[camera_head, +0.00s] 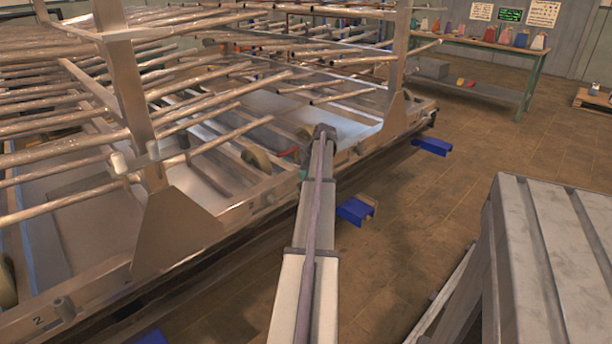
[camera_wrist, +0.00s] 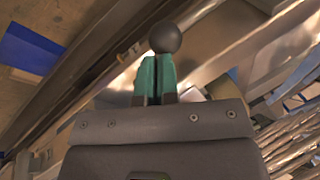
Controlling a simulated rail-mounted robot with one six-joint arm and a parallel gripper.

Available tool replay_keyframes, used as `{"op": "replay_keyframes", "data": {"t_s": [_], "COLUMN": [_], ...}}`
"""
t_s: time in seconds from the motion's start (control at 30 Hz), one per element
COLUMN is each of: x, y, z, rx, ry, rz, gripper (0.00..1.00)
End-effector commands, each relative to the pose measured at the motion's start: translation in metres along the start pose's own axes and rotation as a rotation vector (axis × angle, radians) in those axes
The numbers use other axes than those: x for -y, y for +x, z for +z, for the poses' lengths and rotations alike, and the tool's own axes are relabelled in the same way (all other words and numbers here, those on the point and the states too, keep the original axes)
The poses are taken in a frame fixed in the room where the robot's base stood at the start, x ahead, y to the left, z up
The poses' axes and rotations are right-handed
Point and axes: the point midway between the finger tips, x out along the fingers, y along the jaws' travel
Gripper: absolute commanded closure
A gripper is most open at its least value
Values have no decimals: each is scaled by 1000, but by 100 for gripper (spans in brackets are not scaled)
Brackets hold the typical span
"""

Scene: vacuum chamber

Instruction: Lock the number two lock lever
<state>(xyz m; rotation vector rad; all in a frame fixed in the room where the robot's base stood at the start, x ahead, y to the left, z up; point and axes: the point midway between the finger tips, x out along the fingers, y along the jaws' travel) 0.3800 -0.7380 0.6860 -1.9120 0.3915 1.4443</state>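My gripper (camera_wrist: 155,78) has two teal fingers, close together with only a thin dark gap between them. A dark round knob (camera_wrist: 166,37) shows right at the fingertips in the wrist view. I cannot tell whether the fingers touch it or hold its stem. In the head view my arm reaches over the side rail of a metal rack, and the fingers are mostly hidden behind it. A number 2 (camera_head: 38,322) is marked on the rack's base frame at the lower left, with a grey round post (camera_head: 64,308) beside it, well away from my arm's end.
The metal rack (camera_head: 180,225) holds many long rods on its left side. Blue brackets (camera_head: 354,211) (camera_head: 432,146) stand out at floor level along its side. A grey ribbed box (camera_head: 560,250) is at the right. The brown floor between them is clear. A workbench (camera_head: 500,50) stands behind.

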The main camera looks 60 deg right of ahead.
Motion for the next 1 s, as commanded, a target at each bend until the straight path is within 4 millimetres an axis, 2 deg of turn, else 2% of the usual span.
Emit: {"op": "replay_keyframes", "data": {"t_s": [0.2,0.3,0.53,0.7,1.0], "x": [20,-2,-38,-50,-51], "y": [-44,-57,-96,-105,-104], "z": [-18,-22,-31,-32,-31], "rx": [-4,-6,-6,-7,-7], "ry": [-8,-4,-6,-7,-7], "rz": [-2,-1,-2,-2,-2], "gripper": [100,100,100,100,100]}}
